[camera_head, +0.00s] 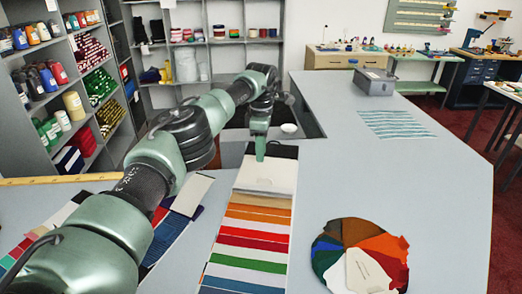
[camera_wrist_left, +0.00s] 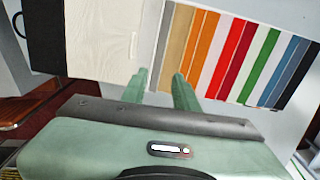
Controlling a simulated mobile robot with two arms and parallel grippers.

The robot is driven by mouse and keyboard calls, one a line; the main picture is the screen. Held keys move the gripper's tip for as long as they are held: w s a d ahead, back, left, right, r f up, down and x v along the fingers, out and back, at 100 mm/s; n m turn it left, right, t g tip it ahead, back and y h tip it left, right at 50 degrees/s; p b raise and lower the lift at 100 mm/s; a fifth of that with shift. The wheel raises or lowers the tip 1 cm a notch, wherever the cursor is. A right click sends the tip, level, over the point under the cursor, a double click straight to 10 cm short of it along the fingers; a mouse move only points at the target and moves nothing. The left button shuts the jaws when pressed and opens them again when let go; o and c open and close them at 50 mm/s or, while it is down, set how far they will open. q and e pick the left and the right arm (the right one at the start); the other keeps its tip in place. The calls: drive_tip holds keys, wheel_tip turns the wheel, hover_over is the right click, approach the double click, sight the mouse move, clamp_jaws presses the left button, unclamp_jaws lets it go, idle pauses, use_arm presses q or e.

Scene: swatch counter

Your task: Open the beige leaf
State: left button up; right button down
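The beige leaf (camera_wrist_left: 181,48) is a tan strip in a row of overlapping coloured leaves, between a grey leaf (camera_wrist_left: 158,45) and an orange leaf (camera_wrist_left: 202,45). In the head view it is a thin band (camera_head: 262,202) just above the orange one, lying flat. My left gripper (camera_wrist_left: 160,88) is open, its two fingers apart near the free edges of the grey and beige leaves. Nothing shows between them. In the head view the gripper (camera_head: 260,153) points down over the swatch book's pale far end. Contact cannot be told. My right gripper is not in view.
A round fan of coloured swatches (camera_head: 376,243) lies to the right of the swatch book. More swatches (camera_head: 170,232) lie to its left under my left arm. A grey box (camera_head: 374,82) and a striped sheet (camera_head: 396,124) lie farther back. The counter between is clear.

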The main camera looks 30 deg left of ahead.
use_arm(q)
wheel_tip(320, 180, up, 8)
drive_tip(key=p, duration=0.1)
drive_tip(key=shift+f, duration=0.2)
idle(0.3)
